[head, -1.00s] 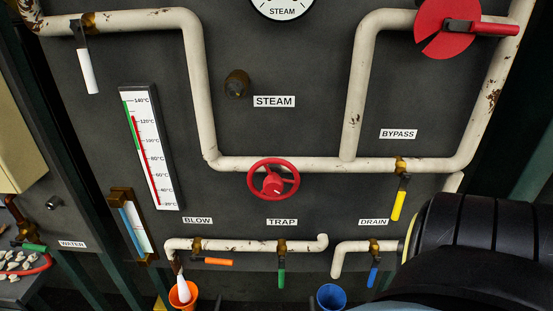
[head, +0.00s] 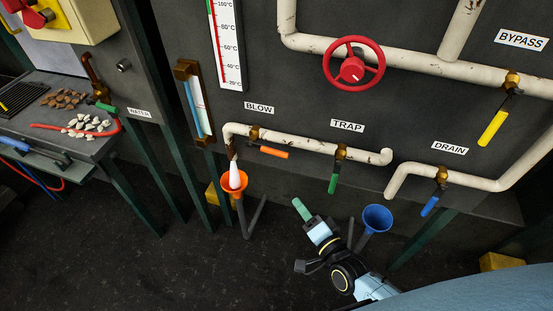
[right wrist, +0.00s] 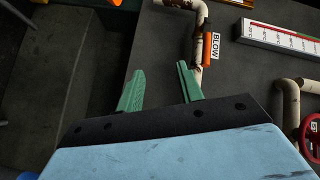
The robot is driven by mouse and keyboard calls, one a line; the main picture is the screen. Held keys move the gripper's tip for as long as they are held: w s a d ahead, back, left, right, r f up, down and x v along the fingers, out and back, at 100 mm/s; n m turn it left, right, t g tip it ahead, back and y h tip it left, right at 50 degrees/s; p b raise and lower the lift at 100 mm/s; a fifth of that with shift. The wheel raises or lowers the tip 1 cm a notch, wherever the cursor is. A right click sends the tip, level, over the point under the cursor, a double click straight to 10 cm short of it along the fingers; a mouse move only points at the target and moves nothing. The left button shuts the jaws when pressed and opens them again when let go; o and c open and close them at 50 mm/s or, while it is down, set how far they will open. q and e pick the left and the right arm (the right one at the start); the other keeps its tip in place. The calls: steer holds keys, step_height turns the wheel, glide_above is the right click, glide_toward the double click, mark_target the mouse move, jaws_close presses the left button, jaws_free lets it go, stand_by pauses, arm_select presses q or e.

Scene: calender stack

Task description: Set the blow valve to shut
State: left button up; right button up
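The blow valve's orange handle (head: 274,152) lies nearly along the white pipe, to the right of its brass body (head: 254,134), under the BLOW label (head: 259,107). A white plume-like shape (head: 236,177) stands between the pipe's left outlet and the orange funnel (head: 233,187). My right gripper (head: 299,206) is below the pipe, pointing up and left, apart from the handle. In the right wrist view its two green fingers (right wrist: 161,68) are spread with nothing between them, and the orange handle (right wrist: 207,47) is ahead, beyond the right finger. My left gripper is not seen.
The green trap handle (head: 333,183) and blue drain handle (head: 430,205) hang to the right. A blue funnel (head: 377,218) stands close to my right gripper. A red wheel (head: 353,67) is above. Dark floor (head: 120,250) is open at lower left.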

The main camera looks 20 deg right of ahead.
mark_target(276, 152)
step_height(276, 152, up, 7)
steer(key=w+m+t, duration=0.2)
steer(key=m, duration=0.1)
steer(key=x, duration=0.4)
steer(key=b+x, duration=0.1)
steer(key=x, duration=0.7)
steer(key=shift+a+r+b, duration=0.2)
steer(key=shift+a+b, duration=0.15)
steer(key=shift+b, duration=0.05)
steer(key=shift+w, duration=0.25)
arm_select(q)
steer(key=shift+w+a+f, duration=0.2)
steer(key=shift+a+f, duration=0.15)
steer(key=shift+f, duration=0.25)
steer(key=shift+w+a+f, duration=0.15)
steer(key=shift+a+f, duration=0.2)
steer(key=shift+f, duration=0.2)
arm_select(e)
steer(key=shift+w+a, duration=0.1)
jaws_close()
